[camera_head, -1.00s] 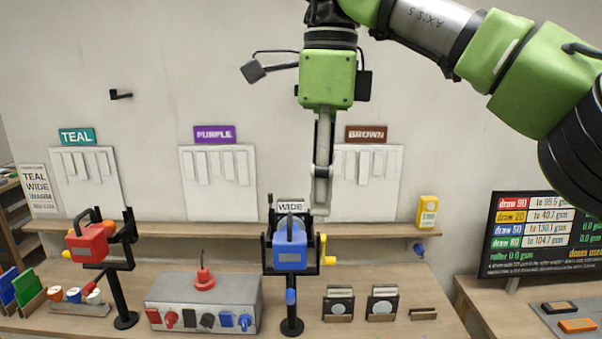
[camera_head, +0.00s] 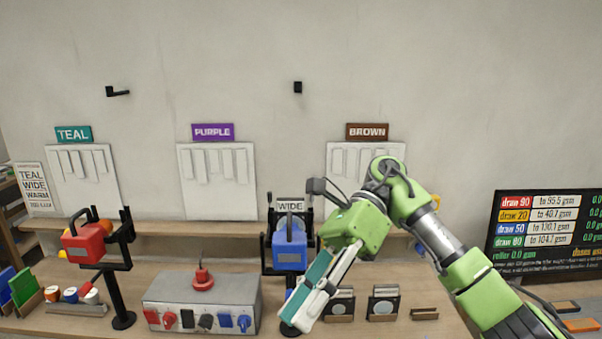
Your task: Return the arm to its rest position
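My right arm comes in from the right edge, with green and grey links. Its gripper (camera_head: 303,305) points down and to the left, in front of the workbench and just below the blue box-shaped unit (camera_head: 290,248) on its stand. The gripper's fingers look pale, with a teal strip along them. They lie nearly side by side, and I cannot tell whether they are open or shut, or whether the teal strip is a held thing. My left gripper is not in view.
A red unit (camera_head: 84,243) stands on the left. A grey switch box (camera_head: 202,302) with a red button sits mid-bench. Relief panels hang under TEAL (camera_head: 73,134), PURPLE (camera_head: 213,132) and BROWN (camera_head: 367,132) signs. A board (camera_head: 545,232) stands at right.

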